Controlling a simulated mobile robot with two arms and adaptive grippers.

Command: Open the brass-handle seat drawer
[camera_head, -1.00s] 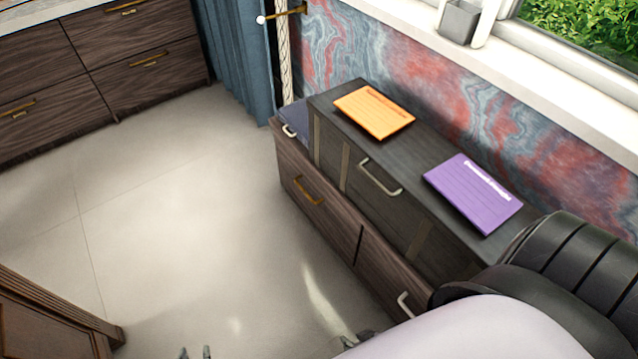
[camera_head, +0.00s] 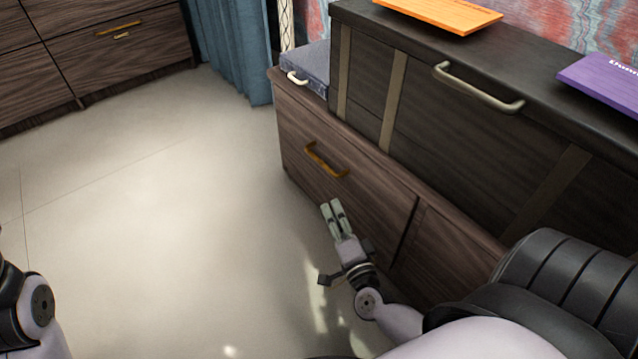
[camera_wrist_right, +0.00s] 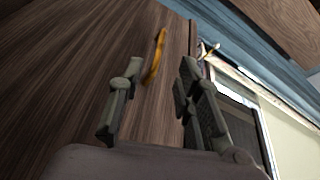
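The seat drawer (camera_head: 355,185) is a dark wood front low in the bench, flush with its frame. Its brass handle (camera_head: 325,162) is a curved bar at the upper middle of the front. My right gripper (camera_head: 332,207) is below the handle, apart from it, pointing up toward it. In the right wrist view my right gripper (camera_wrist_right: 160,78) is open and empty, and the brass handle (camera_wrist_right: 155,58) shows between and beyond the fingers. My left arm shows at the lower left of the head view, but its gripper is out of view.
A dark chest (camera_head: 400,95) with a pale handle (camera_head: 478,88) stands on the bench. An orange booklet (camera_head: 440,12) and a purple one (camera_head: 605,82) lie on it. A grey cushion (camera_head: 312,70) is beside it. The floor (camera_head: 150,220) to the left is clear.

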